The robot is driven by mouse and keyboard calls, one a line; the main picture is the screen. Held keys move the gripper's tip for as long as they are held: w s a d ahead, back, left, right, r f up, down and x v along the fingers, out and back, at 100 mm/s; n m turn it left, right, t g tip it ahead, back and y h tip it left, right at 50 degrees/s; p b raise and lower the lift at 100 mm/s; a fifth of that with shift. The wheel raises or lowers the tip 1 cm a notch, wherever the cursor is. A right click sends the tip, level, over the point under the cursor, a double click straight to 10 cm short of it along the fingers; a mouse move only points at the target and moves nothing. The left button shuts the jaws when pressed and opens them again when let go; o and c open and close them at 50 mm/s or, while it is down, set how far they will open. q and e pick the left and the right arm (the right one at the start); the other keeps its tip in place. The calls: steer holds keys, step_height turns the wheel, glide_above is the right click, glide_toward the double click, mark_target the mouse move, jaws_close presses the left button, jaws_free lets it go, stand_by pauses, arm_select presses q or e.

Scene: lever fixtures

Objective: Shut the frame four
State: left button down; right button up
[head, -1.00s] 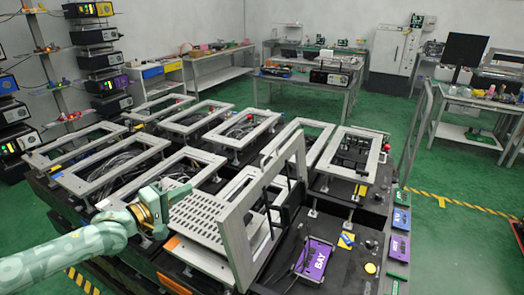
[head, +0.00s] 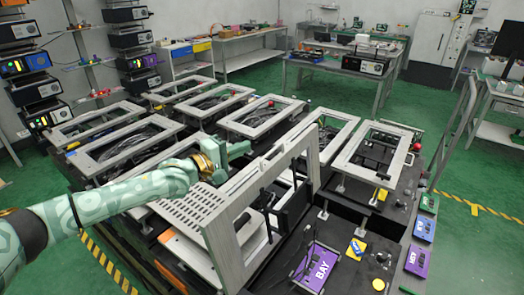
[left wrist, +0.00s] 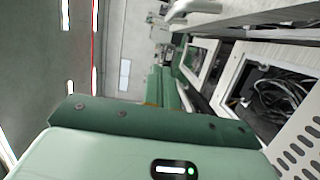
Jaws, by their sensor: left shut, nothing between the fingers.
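One grey frame (head: 222,243) stands raised and tilted up on the black bench, at the front middle of the head view. The other frames, such as the one at the right (head: 375,153), lie flat on short posts. No label in view tells me which is frame four. My left gripper (head: 240,149) is shut and empty. In the picture it is just left of the raised frame's upper part, over the flat frames; its height above them is unclear. My right gripper is not in view.
A perforated grey plate (head: 190,210) lies left of the raised frame. A purple BAY box (head: 317,266) is at the front right. Coloured boxes, such as a blue one (head: 424,229), line the right edge. Cables fill several flat frames. Green floor is free beyond the bench.

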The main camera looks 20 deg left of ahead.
arm_select(q)
steer(key=d, duration=0.1)
steer(key=d+p, duration=0.1)
steer(key=d, duration=0.1)
steer(key=d+p, duration=0.1)
steer(key=d, duration=0.1)
steer(key=shift+w+d, duration=0.15)
steer(key=shift+w, duration=0.25)
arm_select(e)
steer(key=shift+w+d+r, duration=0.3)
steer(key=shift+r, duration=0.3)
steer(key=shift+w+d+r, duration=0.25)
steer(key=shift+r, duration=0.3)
